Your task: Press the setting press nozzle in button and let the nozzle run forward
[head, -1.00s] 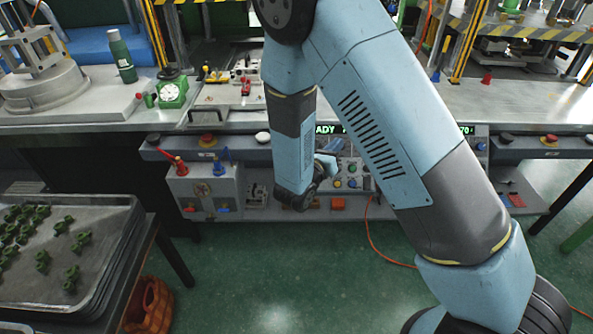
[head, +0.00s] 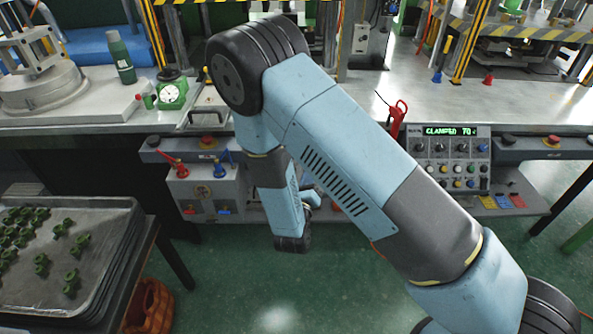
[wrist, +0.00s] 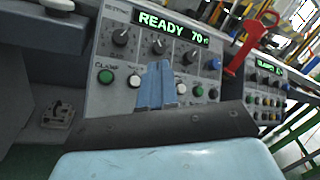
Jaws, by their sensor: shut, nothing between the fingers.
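The setting press panel shows in the wrist view, with a lit display (wrist: 172,27) reading READY 70 and a row of black knobs above a row of buttons. A green button (wrist: 105,77) sits under the word CLAMP. A white button (wrist: 134,81) is just right of it, its label partly covered by my fingers; I cannot tell which button is nozzle in. My gripper (wrist: 155,66) is shut and empty, its blue fingers in front of the panel between the white button and the buttons to its right. Contact cannot be told. In the head view my arm hides this panel.
A second panel (head: 443,165) to the right reads CLAMPED 70; a red-handled lever (head: 397,118) stands left of it. A grey box (head: 205,190) with red and blue handles is left of my arm. A tray (head: 122,215) of green parts stands at the left.

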